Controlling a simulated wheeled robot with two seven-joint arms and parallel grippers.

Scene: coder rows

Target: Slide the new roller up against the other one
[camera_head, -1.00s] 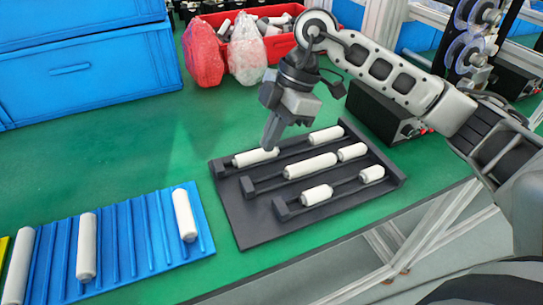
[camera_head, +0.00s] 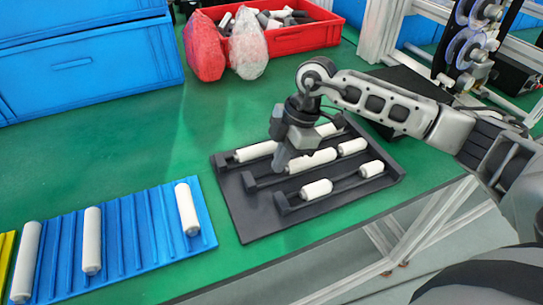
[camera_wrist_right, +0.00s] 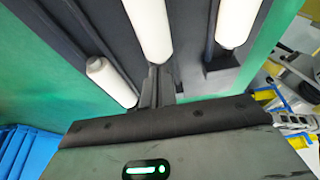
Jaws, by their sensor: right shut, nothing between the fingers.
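A dark tray (camera_head: 250,220) has three rod rows, each bearing two white rollers. In the middle row, a long roller (camera_head: 312,161) lies left of a shorter roller (camera_head: 352,147); whether their ends touch I cannot tell. My right gripper (camera_head: 280,167) is shut and empty, pointing down at the left end of the long roller. In the right wrist view its fingers (camera_wrist_right: 158,88) sit right by the end of that roller (camera_wrist_right: 148,28); contact is unclear. The far row holds a roller (camera_head: 256,151) and another (camera_head: 328,129) partly behind my gripper. My left gripper is out of view.
The near row holds two spaced rollers (camera_head: 316,189) and (camera_head: 371,169). A blue ribbed mat (camera_head: 145,235) with several white rollers lies at left. Blue crates (camera_head: 85,75), a red bin (camera_head: 305,38) and bagged items stand behind. Green table is clear between.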

